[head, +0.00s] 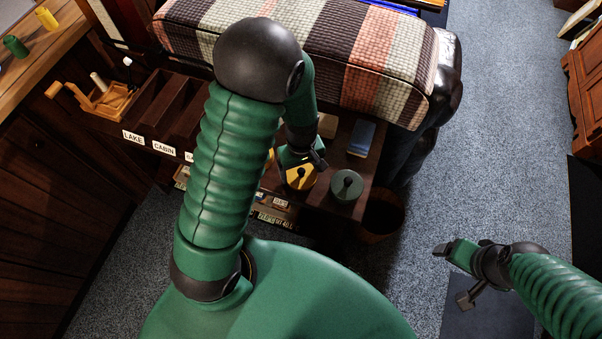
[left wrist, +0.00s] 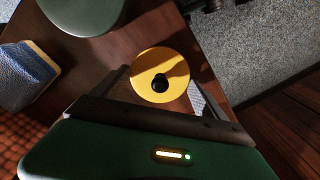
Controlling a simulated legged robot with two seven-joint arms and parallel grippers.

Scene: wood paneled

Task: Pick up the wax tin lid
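A round yellow lid with a black knob (head: 300,182) sits on the dark wooden shelf; it also shows in the left wrist view (left wrist: 157,65). I take it for the wax tin lid, though no label shows. My left gripper (head: 301,167) is over it. In the left wrist view the fingers (left wrist: 158,78) are apart, one on each side of the lid, and I cannot tell whether they touch it. My right gripper (head: 453,274) is open and empty, away over the floor.
A blue block (head: 361,138) lies behind the green lid. A cushioned bench (head: 375,55) stands behind the shelf. A wooden crank device (head: 104,97) and empty slots are at left. A round bin (head: 382,213) is beside the shelf. Carpet at right is mostly free.

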